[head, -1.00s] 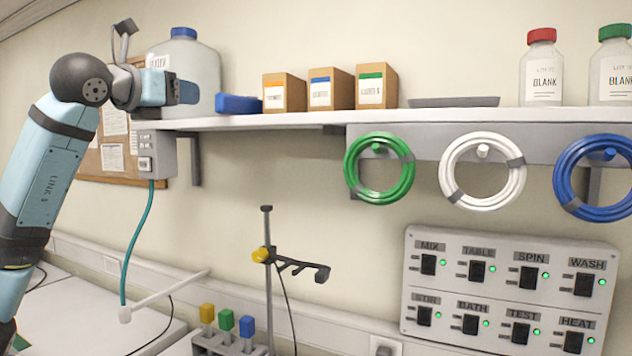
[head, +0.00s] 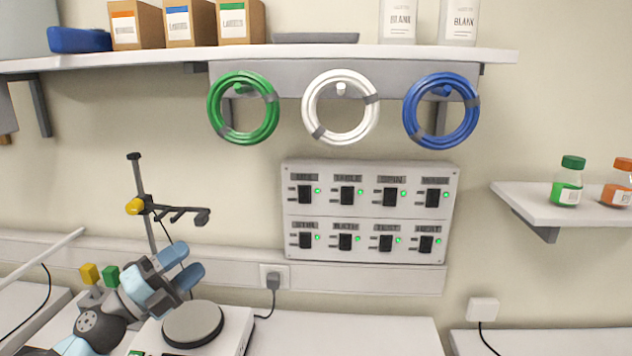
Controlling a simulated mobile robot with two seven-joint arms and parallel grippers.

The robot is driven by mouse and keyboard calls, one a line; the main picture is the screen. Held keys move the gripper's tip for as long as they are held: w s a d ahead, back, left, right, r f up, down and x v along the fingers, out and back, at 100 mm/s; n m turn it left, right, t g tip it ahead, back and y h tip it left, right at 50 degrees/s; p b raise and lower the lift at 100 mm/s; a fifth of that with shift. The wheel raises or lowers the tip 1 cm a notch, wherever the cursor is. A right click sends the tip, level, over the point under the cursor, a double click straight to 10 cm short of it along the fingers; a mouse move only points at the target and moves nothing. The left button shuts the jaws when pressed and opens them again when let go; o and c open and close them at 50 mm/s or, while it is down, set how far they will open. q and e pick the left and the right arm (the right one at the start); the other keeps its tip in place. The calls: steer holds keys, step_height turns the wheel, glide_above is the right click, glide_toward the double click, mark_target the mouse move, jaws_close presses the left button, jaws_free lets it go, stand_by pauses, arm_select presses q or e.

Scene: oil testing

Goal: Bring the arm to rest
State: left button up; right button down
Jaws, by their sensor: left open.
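My left arm reaches in low from the lower left, and its light blue gripper (head: 187,263) is open with nothing between its fingers. It is in front of the stand (head: 141,190) with the yellow knob. It appears just above and behind the round grey plate (head: 192,323) of a white benchtop device; I cannot tell the exact gap. My right gripper is out of view.
Yellow and green blocks (head: 110,276) stand close by the left gripper, partly hidden by it. A switch panel (head: 368,212) with green lights and green, white and blue tubing coils (head: 340,107) hang on the wall. The bench (head: 345,336) right of the device is clear.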

arm_select(q)
steer(key=s+f+n+t+y+p, duration=0.1)
steer(key=s+f+n+y, duration=0.3)
steer(key=f+n, duration=0.35)
steer(key=s+f+n+t+y, duration=0.1)
steer(key=s+f+n+y, duration=0.4)
steer(key=f, duration=0.4)
steer(key=s+f+n+t+y+p, duration=0.1)
steer(key=s+f+n+y, duration=0.2)
steer(key=f+n, duration=0.55)
steer(key=s+d+f+n+g+y, duration=0.1)
steer(key=s+f+n+g, duration=0.1)
steer(key=s+f, duration=0.4)
steer(key=s+d+f+n+g+y+p, duration=0.1)
steer(key=s+d+f+n+g, duration=0.1)
steer(key=s+f, duration=0.5)
steer(key=s+n+g, duration=0.1)
steer(key=s+g, duration=0.1)
steer(key=shift+s+d+f+g, duration=0.15)
steer(key=shift+s+f+g, duration=0.1)
steer(key=shift+g, duration=0.15)
